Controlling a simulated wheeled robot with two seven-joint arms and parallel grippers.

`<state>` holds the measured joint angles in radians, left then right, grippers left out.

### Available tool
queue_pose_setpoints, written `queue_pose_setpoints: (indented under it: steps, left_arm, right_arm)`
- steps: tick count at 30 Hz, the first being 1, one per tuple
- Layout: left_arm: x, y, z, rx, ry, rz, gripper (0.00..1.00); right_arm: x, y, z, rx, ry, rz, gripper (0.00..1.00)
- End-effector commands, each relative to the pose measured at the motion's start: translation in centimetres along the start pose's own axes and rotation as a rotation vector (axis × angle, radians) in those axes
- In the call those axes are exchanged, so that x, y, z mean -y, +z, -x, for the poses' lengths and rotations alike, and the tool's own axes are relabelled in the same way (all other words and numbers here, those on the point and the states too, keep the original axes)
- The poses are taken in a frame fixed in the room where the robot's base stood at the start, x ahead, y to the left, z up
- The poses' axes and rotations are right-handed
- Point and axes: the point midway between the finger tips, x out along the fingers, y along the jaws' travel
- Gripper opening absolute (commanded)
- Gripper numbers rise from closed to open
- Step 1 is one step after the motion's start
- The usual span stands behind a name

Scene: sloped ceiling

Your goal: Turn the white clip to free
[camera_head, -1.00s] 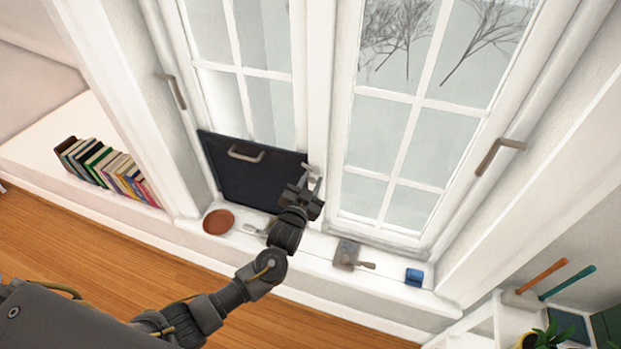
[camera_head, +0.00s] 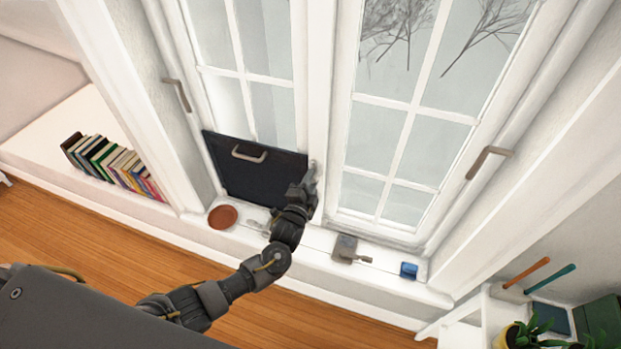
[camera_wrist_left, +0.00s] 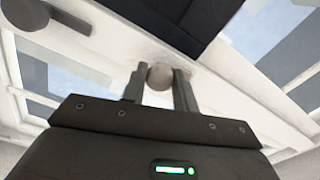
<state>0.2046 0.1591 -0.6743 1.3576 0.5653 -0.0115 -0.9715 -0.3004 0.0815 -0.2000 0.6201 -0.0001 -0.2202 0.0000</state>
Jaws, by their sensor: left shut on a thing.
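The white clip (camera_wrist_left: 160,77) shows in the left wrist view as a pale rounded end between my two fingers, at the edge of the dark panel. The dark panel (camera_head: 252,172) with a grey handle covers the lower part of the left window. My left gripper (camera_head: 309,183) is at the panel's right edge, by the white post between the windows. In the left wrist view my left gripper (camera_wrist_left: 159,88) is shut on the clip. In the head view the gripper hides most of the clip. My right gripper is not in view.
On the sill are a brown round dish (camera_head: 222,217), a grey metal piece (camera_head: 345,249) and a blue object (camera_head: 409,270). Books (camera_head: 112,166) stand on the left ledge. Window handles (camera_head: 489,160) stick out at both sides. A plant (camera_head: 530,335) is at lower right.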

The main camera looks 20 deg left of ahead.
Motion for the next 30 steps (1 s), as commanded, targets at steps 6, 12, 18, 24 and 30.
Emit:
queue_pose_setpoints:
  steps: [6, 12, 18, 24, 30]
  left_arm:
    - [0.1, -0.04, -0.01, 0.0, 0.001, -0.121, 0.06]
    - [0.09, -0.03, -0.01, 0.0, 0.0, -0.182, 0.06]
    - [0.04, -0.03, -0.01, -0.001, 0.0, -0.205, 0.06]
    - [0.02, -0.02, -0.01, -0.001, 0.0, -0.207, 0.06]
    - [0.03, -0.03, -0.01, -0.001, 0.0, -0.206, 0.34]
  right_arm:
    - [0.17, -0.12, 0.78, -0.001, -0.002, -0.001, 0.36]
    - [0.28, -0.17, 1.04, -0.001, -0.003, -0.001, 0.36]
    - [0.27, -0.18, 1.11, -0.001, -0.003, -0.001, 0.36]
    - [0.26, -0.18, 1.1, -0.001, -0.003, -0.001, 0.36]
    - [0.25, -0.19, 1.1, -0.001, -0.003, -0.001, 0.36]
